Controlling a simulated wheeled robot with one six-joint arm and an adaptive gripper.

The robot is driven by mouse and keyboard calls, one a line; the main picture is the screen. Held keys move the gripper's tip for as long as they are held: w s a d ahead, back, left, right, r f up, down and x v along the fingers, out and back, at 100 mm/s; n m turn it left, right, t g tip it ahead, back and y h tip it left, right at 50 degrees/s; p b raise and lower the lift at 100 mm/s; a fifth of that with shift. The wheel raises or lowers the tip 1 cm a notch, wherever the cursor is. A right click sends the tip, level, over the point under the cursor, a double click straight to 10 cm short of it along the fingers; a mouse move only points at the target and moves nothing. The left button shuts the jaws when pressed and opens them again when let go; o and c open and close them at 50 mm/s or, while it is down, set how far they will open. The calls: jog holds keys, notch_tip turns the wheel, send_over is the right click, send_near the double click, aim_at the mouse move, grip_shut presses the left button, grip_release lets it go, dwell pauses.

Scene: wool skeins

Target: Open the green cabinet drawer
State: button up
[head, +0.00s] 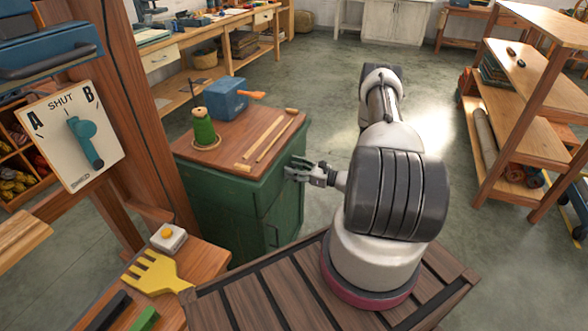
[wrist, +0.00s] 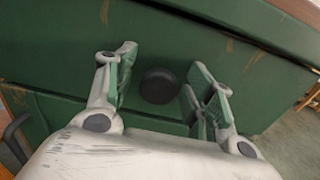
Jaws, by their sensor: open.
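The green cabinet (head: 232,207) stands left of my arm, with a brown wooden top. In the wrist view the green drawer front (wrist: 200,50) fills much of the picture, with a round black knob (wrist: 159,86) on it. My gripper (head: 298,168) is at the cabinet's right side near its top edge. In the wrist view my gripper (wrist: 160,88) is open, with one finger on each side of the knob. Gaps show between the knob and both fingers. The drawer looks shut. In the head view the knob is hidden by my gripper.
On the cabinet top (head: 222,150) are a green spool (head: 204,128), a blue box (head: 227,98) and wooden sticks (head: 270,138). A dial panel (head: 72,137) stands at left. A yellow comb-like tool (head: 155,274) lies below it. Shelves (head: 520,110) stand at right, with clear floor between.

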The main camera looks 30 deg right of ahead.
jog(key=shift+c, duration=0.3)
grip_shut()
jog(key=v, duration=2.2)
jog(key=shift+s, duration=0.15)
jog(key=shift+d+f, duration=0.1)
jog(key=shift+o, duration=0.3)
grip_release()
jog(key=v, duration=1.2)
jog(key=shift+d, duration=0.1)
